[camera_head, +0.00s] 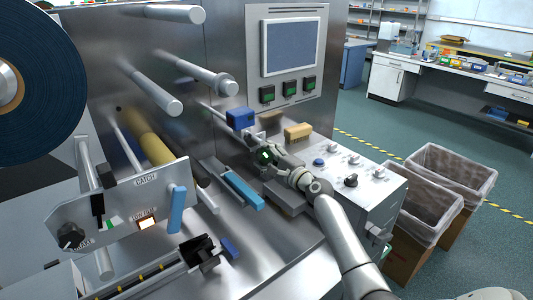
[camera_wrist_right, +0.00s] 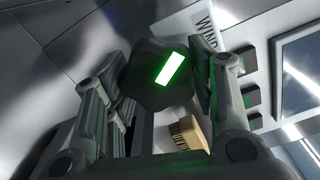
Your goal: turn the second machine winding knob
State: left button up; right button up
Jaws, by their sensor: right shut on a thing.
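My right gripper (camera_head: 261,146) reaches in from the lower right to the machine's metal face, below the screen. In the right wrist view its two fingers (camera_wrist_right: 165,78) close around a dark knob (camera_wrist_right: 150,92) with a lit green strip on its face. A white label reading "WIND…" (camera_wrist_right: 205,25) shows beside the knob, partly cut off by a finger. In the head view the gripper mostly hides this knob; a small green glow shows there. My left gripper is not in view.
A screen (camera_head: 292,47) with several green-lit buttons is above. A control box (camera_head: 365,192) stands at right. Lined bins (camera_head: 440,195) stand beyond it. A panel with a black knob (camera_head: 70,235) is at left.

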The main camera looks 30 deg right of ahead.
jog(key=shift+f+m, duration=0.15)
jog(key=shift+m, duration=0.35)
jog(key=o, duration=1)
jog(key=shift+s, duration=0.1)
jog(key=s, duration=0.8)
jog(key=s+d, duration=0.1)
jog(key=s, duration=0.2)
jog(key=shift+s, duration=0.4)
